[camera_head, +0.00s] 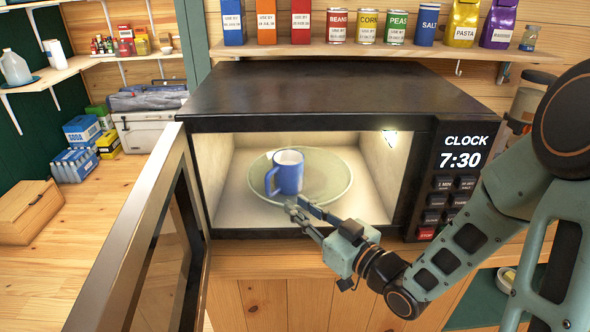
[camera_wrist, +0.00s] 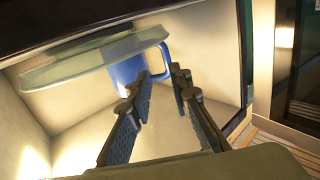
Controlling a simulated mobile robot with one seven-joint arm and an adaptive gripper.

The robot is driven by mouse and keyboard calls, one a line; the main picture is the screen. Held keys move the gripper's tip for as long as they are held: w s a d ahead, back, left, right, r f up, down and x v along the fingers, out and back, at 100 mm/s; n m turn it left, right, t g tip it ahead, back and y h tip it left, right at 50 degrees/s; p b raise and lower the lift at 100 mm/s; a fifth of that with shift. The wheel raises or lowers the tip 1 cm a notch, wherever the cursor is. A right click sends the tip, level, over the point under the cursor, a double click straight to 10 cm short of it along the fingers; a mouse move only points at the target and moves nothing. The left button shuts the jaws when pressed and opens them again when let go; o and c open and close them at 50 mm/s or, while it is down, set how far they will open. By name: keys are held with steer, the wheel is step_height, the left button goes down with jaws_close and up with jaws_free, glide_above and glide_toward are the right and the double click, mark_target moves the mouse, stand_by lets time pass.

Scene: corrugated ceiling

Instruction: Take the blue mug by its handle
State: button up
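The blue mug (camera_head: 288,172) stands upright on the round glass turntable (camera_head: 335,190) inside the open microwave (camera_head: 330,95). Its inside is pale, and its handle (camera_head: 270,181) points left in the head view. My gripper (camera_head: 297,205) reaches in at the front of the microwave, just in front of and below the mug. In the wrist view the picture is tipped over, with the mug (camera_wrist: 126,72) and its handle (camera_wrist: 164,56) beyond the fingertips. My gripper (camera_wrist: 161,74) is open, with a narrow empty gap between its fingers. The handle appears just beyond this gap; I see no grasp.
The microwave door (camera_head: 135,235) stands open at the left, and the clock panel (camera_head: 460,160) is at the right. The cavity walls are close around the turntable. A shelf (camera_head: 390,49) with cans and boxes runs above. A wooden box (camera_head: 28,212) sits far left.

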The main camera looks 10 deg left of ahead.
mark_target(269, 188)
steer(key=x, duration=0.4)
steer(key=shift+s+a+r, duration=0.1)
steer(key=shift+a+r, duration=0.2)
steer(key=shift+a, duration=0.25)
steer(key=shift+p+x, duration=0.55)
steer(key=shift+x, duration=2.55)
steer(key=shift+s+a+f, duration=0.1)
steer(key=shift+f, duration=0.1)
steer(key=shift+c, duration=0.3)
jaws_close()
steer(key=shift+r, duration=0.1)
